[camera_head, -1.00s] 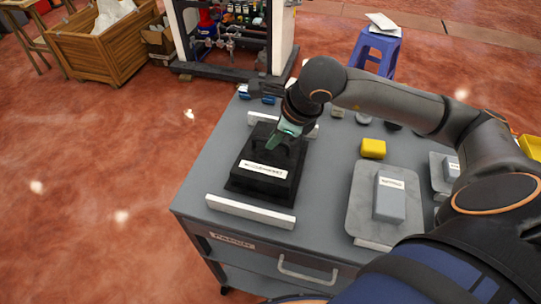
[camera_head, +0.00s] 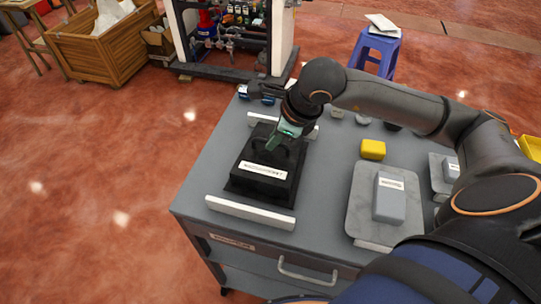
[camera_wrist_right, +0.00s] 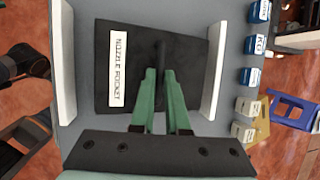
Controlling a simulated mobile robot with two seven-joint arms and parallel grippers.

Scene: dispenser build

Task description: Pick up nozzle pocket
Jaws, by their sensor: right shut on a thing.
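The nozzle pocket (camera_head: 240,183) is a black block with a white label, lying on the grey cart top. In the right wrist view the nozzle pocket (camera_wrist_right: 185,58) shows its label, "NOZZLE POCKET", and a dark upright handle (camera_wrist_right: 160,50) in its middle. My right gripper (camera_head: 275,143) reaches down onto the block from above. In the right wrist view its green fingers (camera_wrist_right: 160,78) are closed on the handle, one on each side. The block appears to rest on the cart; any small gap under it cannot be told. My left gripper is not in view.
White rails flank the block, one (camera_head: 250,211) in front and one behind. Small blue-and-white items (camera_wrist_right: 254,45) stand along the cart's far edge.

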